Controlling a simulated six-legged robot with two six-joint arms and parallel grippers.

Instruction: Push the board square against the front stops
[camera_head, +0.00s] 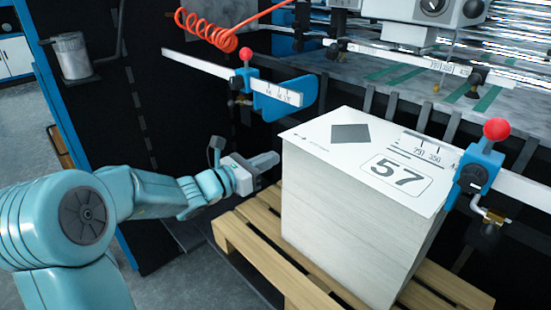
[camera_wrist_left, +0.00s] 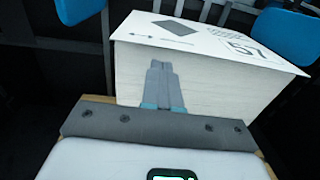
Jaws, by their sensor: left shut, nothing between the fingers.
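A tall stack of white boards (camera_head: 345,215) stands on a wooden pallet. Its top board (camera_head: 320,135) carries a dark diamond and a boxed 57, and its edge juts slightly past the stack below. Dark upright bars (camera_head: 368,103), which look like the front stops, stand along the stack's far side. My left gripper (camera_head: 272,160) is shut and empty, beside the stack's left face and a little below the top edge. In the left wrist view its closed fingers (camera_wrist_left: 160,70) point at the stack's side (camera_wrist_left: 210,85); I cannot tell whether they touch. My right gripper is not in view.
A blue side guide (camera_head: 285,98) with a red knob is left behind the stack. Another blue guide (camera_head: 478,168) with a red knob is close to its right corner. The wooden pallet (camera_head: 265,245) sticks out below. A coiled orange hose (camera_head: 215,35) hangs above.

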